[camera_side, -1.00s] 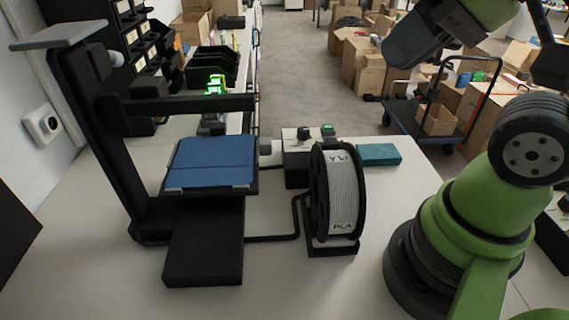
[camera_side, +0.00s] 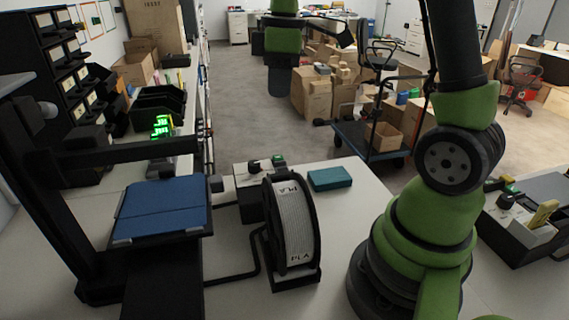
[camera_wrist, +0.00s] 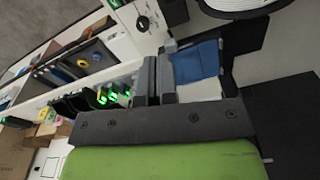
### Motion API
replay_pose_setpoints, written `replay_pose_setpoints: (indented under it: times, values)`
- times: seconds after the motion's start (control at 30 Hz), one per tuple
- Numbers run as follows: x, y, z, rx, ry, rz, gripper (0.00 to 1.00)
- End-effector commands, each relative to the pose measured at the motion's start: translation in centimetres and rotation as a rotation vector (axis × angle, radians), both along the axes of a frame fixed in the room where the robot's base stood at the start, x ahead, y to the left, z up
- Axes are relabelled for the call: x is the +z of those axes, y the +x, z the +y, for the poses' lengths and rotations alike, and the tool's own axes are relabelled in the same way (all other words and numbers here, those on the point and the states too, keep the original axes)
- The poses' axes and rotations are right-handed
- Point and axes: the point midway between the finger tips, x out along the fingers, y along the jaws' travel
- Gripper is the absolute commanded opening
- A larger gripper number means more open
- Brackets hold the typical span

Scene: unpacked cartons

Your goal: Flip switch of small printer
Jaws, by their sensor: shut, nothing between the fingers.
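The small printer is a black frame (camera_side: 55,205) with a blue bed (camera_side: 165,207) at the left of the table. The blue bed also shows in the wrist view (camera_wrist: 197,62). A control box (camera_side: 247,180) with a black knob and a small green switch (camera_side: 279,160) stands behind the spool. I cannot tell whether that switch belongs to the printer. In the wrist view my gripper (camera_wrist: 152,62) has its two grey fingers close together, shut and empty, seen in front of the printer. In the side view my wrist is high at the top, above the far floor in the picture.
A white PLA spool (camera_side: 294,228) stands on a black holder right of the printer. A teal box (camera_side: 330,179) lies behind it. Another box with a green switch (camera_side: 507,189) sits at the right. Green glowing digits (camera_side: 162,127) show behind the printer's arm. Cartons and a cart fill the floor beyond.

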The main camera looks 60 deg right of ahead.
Motion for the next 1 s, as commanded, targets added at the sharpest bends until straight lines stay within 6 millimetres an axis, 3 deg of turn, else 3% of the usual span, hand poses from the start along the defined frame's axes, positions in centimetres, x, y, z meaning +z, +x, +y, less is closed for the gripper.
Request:
replay_pose_setpoints:
  times: [0.1,0.3,0.77,1.0]
  values:
    - [-2.2,0.9,-1.9,0.102,0.011,0.064,0.00]
    - [-4.1,1.4,-3.4,0.203,0.029,0.112,0.00]
    - [-4.5,1.5,-3.6,0.221,0.031,0.119,0.00]
    - [-7.6,1.1,-3.3,0.223,0.034,0.125,0.00]
